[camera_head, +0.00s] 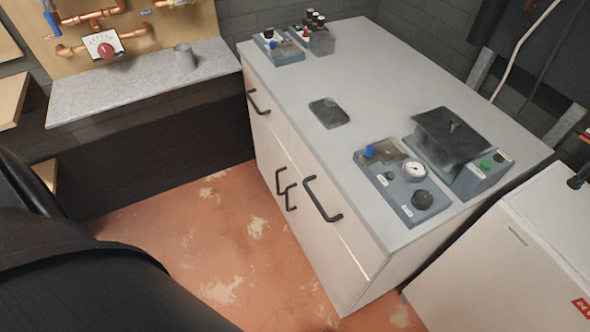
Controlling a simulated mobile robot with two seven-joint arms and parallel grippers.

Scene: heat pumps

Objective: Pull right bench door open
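The bench is a white cabinet with a grey top (360,105), standing in the middle and right of the head view. Its front faces left. Two black door handles sit side by side near the middle of the front: the left door handle (280,181) and the right door handle (291,197). The right bench door (322,254) is a pale panel low on the near part of the front and looks closed. Above it is a drawer front with a larger black handle (322,200). Neither of my grippers is in view.
The worn orange floor (235,240) before the bench is clear. Instrument panels (405,182) and a dark box (452,138) stand on the bench top. A white unit (510,245) stands close at the right. A grey shelf (140,82) is at the back left.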

